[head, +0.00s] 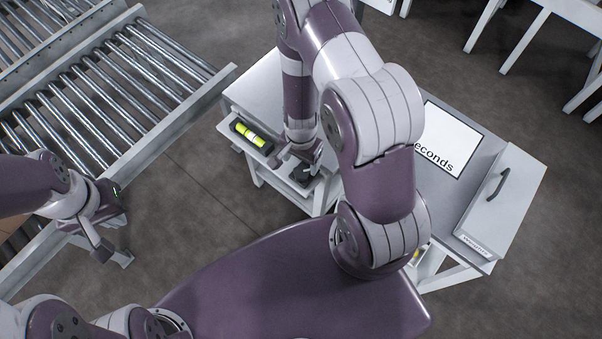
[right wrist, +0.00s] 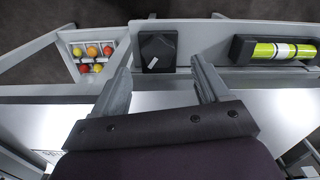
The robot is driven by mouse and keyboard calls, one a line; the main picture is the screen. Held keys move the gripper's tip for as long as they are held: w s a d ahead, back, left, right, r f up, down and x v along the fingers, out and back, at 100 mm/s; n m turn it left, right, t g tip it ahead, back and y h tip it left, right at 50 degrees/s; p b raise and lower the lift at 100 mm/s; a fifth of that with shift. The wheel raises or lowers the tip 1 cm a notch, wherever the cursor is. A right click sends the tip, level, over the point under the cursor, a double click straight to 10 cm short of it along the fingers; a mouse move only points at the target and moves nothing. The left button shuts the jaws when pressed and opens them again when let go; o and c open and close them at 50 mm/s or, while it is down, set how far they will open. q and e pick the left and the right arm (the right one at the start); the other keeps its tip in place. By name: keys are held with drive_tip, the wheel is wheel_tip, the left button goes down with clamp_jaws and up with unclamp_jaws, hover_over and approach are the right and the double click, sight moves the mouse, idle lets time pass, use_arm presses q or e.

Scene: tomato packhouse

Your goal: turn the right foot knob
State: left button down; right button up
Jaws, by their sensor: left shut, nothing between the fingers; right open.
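A black knob (right wrist: 158,55) with a white mark on top sits on the pale ledge of the table, in the right wrist view. It also shows in the head view (head: 300,174), partly hidden by my right gripper. My right gripper (right wrist: 162,70) is open and empty, with one finger to each side of the knob in the picture. I cannot tell whether the fingertips are down around it; no contact shows. In the head view my right gripper (head: 304,164) is over the ledge. My left gripper (head: 103,252) is shut and empty, beside the roller conveyor, far from the knob.
A spirit level (head: 250,135) with a yellow-green vial lies on the same ledge. The table (head: 515,195) carries a sign (head: 455,145) and a grey box with a handle (head: 497,205). A tray (right wrist: 68,38) holds several tomatoes. A roller conveyor (head: 180,115) stands at left.

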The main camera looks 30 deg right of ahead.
sight(301, 171)
wheel_tip(301, 171, down, 5)
drive_tip(key=shift+s+d+b, duration=0.1)
drive_tip(key=shift+b, duration=0.65)
drive_tip(key=shift+f, duration=0.3)
use_arm(q)
wheel_tip(301, 171, down, 3)
drive_tip(key=shift+r, duration=0.15)
drive_tip(key=shift+d, duration=0.1)
use_arm(e)
drive_tip(key=c, duration=1)
drive_tip(key=n, duration=0.3)
drive_tip(key=shift+r, duration=0.1)
drive_tip(key=shift+n, duration=0.9)
use_arm(q)
drive_tip(key=shift+r, duration=0.25)
